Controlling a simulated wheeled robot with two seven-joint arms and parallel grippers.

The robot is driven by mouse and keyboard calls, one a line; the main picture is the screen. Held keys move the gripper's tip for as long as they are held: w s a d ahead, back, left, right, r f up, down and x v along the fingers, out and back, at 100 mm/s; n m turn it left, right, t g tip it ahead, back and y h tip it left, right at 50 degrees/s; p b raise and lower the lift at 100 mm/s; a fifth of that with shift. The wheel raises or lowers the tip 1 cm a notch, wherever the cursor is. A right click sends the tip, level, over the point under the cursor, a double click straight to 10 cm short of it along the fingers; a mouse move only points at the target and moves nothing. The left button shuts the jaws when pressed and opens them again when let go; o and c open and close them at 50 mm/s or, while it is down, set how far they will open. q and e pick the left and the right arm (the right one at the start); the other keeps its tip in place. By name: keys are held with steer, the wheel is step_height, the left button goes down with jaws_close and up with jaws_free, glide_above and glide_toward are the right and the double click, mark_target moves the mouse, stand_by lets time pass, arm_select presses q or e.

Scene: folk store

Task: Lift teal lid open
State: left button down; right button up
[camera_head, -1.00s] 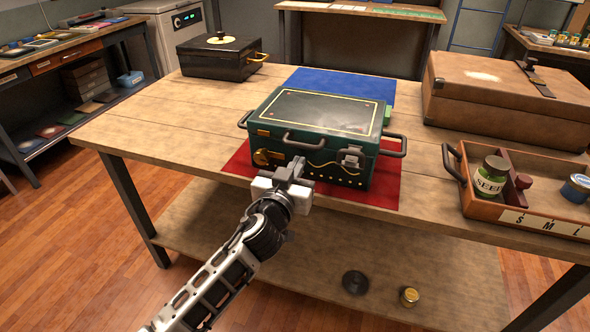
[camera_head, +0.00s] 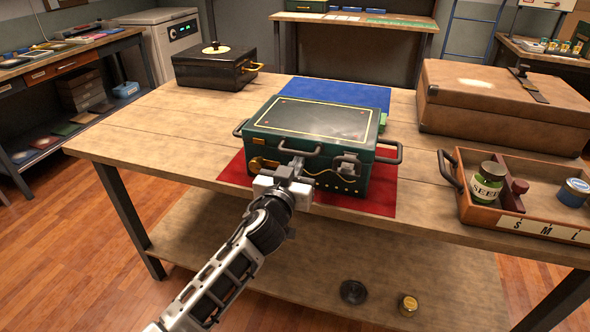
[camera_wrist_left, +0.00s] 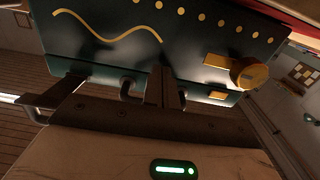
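A teal box (camera_head: 265,155) with a closed teal lid (camera_head: 320,118) sits on a red mat (camera_head: 383,198) on the wooden table. The lid's top is dark with a yellow border, and a dark front handle (camera_head: 286,150) sticks out from its front edge. My left gripper (camera_head: 297,163) is at the front of the box, at this handle. In the left wrist view the fingers (camera_wrist_left: 166,90) look close together beside the handle's bracket (camera_wrist_left: 127,88). I cannot tell whether the bar is between them. The box front (camera_wrist_left: 110,25) fills the top there. My right gripper is not in view.
A blue mat (camera_head: 345,92) lies behind the box. A black box (camera_head: 210,72) stands at the back left and a brown case (camera_head: 490,105) at the right. A wooden tray (camera_head: 455,190) with jars is at the front right. The table's left part is clear.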

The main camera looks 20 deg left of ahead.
arm_select(q)
steer(key=shift+w, duration=0.4)
steer(key=shift+s, duration=0.35)
steer(key=shift+r, duration=0.15)
step_height(320, 180, up, 2)
steer(key=shift+r+p, duration=0.1)
steer(key=shift+p, duration=1)
steer(key=shift+r, duration=0.1)
